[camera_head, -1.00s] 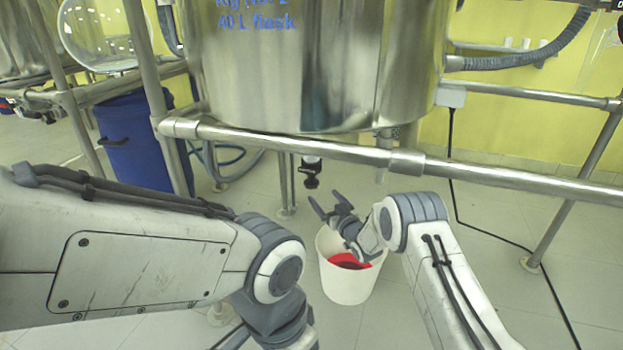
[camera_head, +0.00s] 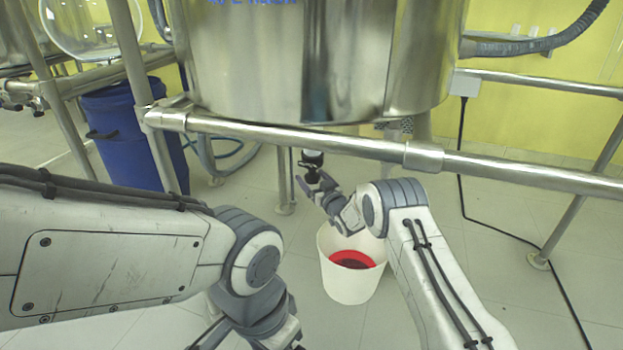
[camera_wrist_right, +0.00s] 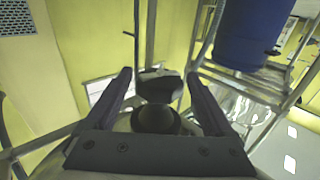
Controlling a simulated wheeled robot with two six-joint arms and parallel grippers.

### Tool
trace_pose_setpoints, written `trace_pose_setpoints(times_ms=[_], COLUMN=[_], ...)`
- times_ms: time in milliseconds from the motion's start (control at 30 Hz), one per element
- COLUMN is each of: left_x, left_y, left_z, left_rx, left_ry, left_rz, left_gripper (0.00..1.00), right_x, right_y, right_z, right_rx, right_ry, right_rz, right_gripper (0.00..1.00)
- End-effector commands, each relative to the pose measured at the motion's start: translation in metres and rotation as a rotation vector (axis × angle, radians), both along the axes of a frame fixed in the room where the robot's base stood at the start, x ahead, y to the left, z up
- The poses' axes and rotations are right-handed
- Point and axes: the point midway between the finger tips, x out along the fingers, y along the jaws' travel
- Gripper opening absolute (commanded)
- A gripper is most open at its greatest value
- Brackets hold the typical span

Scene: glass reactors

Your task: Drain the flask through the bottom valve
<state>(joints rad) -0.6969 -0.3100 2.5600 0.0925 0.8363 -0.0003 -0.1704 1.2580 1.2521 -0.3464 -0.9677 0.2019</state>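The steel flask vessel (camera_head: 320,60) hangs above the frame rail. Its bottom valve (camera_head: 312,158), with a dark handle, sticks down below the rail. My right gripper (camera_head: 318,187) is at the valve, its fingers around the dark handle in the head view. In the right wrist view the open fingers (camera_wrist_right: 158,95) stand on both sides of the dark valve part (camera_wrist_right: 157,90), with visible gaps. A white bucket (camera_head: 352,285) with red liquid inside stands on the floor below my right gripper. My left arm comes in from the left; its gripper's fingers are not clearly visible.
A steel rail (camera_head: 300,140) runs across in front of the vessel, close above my right gripper. A blue barrel (camera_head: 128,140) stands at the left. A black cable (camera_head: 480,220) lies on the floor at the right. The tiled floor around the bucket is mostly clear.

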Motion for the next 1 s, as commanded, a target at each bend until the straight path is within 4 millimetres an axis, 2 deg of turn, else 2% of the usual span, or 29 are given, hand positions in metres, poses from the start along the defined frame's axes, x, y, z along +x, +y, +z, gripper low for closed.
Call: trace_pose_setpoints(times_ms=[33, 100, 200, 567, 1000], left_x=[0.0000, 0.0000, 0.0000, 0.0000, 0.0001], left_y=[0.0000, 0.0000, 0.0000, 0.0000, 0.0000], left_z=[0.0000, 0.0000, 0.0000, 0.0017, 0.0009], left_rx=[0.000, 0.000, 0.000, 0.000, 0.000], left_ry=[0.000, 0.000, 0.000, 0.000, 0.000], left_rz=[0.000, 0.000, 0.000, 0.000, 0.000], left_gripper=[0.92, 0.92, 0.92, 0.92, 0.92], right_x=[0.0000, 0.0000, 0.0000, -0.0006, -0.0012], right_y=[-0.0004, -0.0017, -0.0018, -0.0003, 0.0029], right_z=[0.0000, 0.0001, 0.0001, 0.0004, -0.0012], right_rx=[0.000, 0.000, 0.000, 0.000, -0.001], right_ry=[0.000, 0.000, 0.000, 0.000, -0.001], right_rz=[0.000, -0.002, -0.002, -0.063, -0.408], right_gripper=[0.65, 0.38, 0.06, 0.06, 0.06])
